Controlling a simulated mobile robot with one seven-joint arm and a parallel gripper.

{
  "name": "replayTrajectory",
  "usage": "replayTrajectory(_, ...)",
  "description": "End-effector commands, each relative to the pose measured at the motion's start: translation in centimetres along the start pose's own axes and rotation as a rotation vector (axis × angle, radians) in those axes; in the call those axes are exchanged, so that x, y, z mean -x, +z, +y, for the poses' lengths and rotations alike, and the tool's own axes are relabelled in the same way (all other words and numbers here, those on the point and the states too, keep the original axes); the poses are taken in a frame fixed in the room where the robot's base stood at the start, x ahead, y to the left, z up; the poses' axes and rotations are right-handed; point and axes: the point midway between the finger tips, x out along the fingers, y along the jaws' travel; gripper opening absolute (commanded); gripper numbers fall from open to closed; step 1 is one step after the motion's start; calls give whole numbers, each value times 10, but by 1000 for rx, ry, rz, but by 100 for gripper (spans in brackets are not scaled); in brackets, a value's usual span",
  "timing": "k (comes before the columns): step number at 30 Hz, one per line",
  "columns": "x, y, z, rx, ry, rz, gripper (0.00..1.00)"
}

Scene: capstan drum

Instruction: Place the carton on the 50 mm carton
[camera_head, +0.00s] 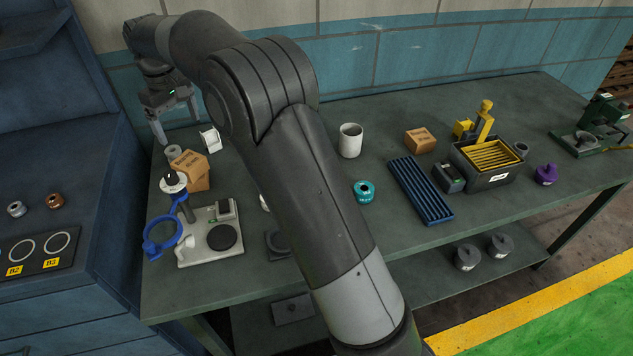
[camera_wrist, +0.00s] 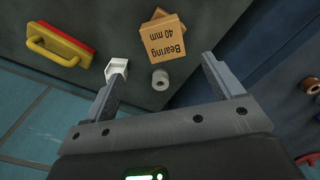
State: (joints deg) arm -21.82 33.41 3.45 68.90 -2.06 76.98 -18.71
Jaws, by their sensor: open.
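In the wrist view a carton marked "Bearing 40 mm" (camera_wrist: 163,40) lies on top of another carton (camera_wrist: 158,14), turned relative to it. The head view shows this stack at the bench's left end, with the upper carton (camera_head: 188,162) over the lower carton (camera_head: 198,183). The lower carton's label is not readable. A third, single carton (camera_head: 420,140) stands at the bench's middle right; its size is too small to read. My gripper (camera_head: 178,128) is open and empty above the bench's far left. In the wrist view its fingers (camera_wrist: 160,68) are apart, the stack beyond them.
A grey ring (camera_wrist: 160,80) and a white holder (camera_wrist: 117,68) are near the stack. A blue ring stand (camera_head: 162,240) and a white scale-like device (camera_head: 212,240) are in front. A white cup (camera_head: 350,140), teal ring (camera_head: 364,192) and blue ribbed tray (camera_head: 420,190) stand further right.

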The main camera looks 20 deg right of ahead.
Motion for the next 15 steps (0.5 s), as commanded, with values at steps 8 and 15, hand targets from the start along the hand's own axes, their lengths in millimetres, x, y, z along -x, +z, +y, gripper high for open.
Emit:
replayTrajectory(8,63,85,18,-140,42,83,85)
replayTrajectory(15,99,173,19,-275,78,162,85)
